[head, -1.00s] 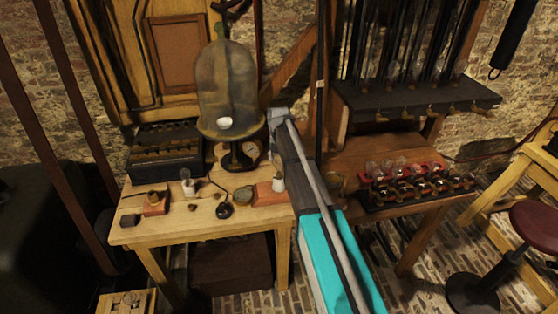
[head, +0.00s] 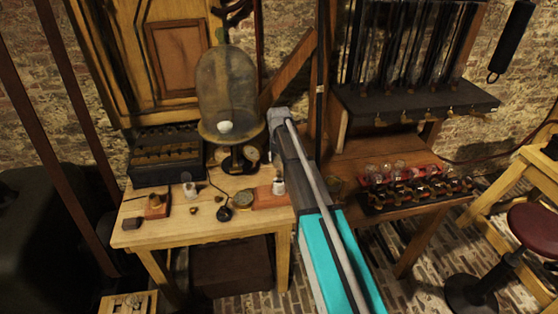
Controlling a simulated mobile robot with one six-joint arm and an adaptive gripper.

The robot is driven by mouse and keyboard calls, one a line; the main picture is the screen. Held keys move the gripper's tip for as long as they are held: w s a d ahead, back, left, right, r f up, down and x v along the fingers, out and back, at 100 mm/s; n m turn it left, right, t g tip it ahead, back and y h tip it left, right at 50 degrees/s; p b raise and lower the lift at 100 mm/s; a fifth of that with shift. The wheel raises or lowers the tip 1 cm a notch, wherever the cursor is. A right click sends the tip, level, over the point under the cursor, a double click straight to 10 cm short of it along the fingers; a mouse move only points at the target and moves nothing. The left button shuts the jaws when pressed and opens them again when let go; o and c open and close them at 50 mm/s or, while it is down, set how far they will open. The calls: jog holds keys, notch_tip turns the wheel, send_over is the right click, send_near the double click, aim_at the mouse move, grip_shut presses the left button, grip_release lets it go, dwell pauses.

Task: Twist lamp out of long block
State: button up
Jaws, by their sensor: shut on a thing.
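The long block (head: 268,198) is reddish-brown and lies at the right front of the wooden table (head: 200,233). A small pale lamp (head: 278,188) stands upright at its right end, close beside my arm in the picture. I cannot tell whether the lamp is still seated in the block or turned. My grey and teal arm reaches up from the bottom and covers the area right of the block. I cannot make out my gripper's fingers, which seem hidden behind the arm.
A glass bell jar (head: 227,90) on a dark stand rises behind the block. A shorter block (head: 155,206), a small jar (head: 190,188) and a round brass piece (head: 243,197) share the table. A dark box (head: 167,158) stands at the back left. A red-racked bench (head: 430,174) is at right.

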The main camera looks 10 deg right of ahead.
jog(key=shift+r+p, duration=1.45)
jog(key=shift+r, duration=0.25)
jog(key=shift+f, duration=0.1)
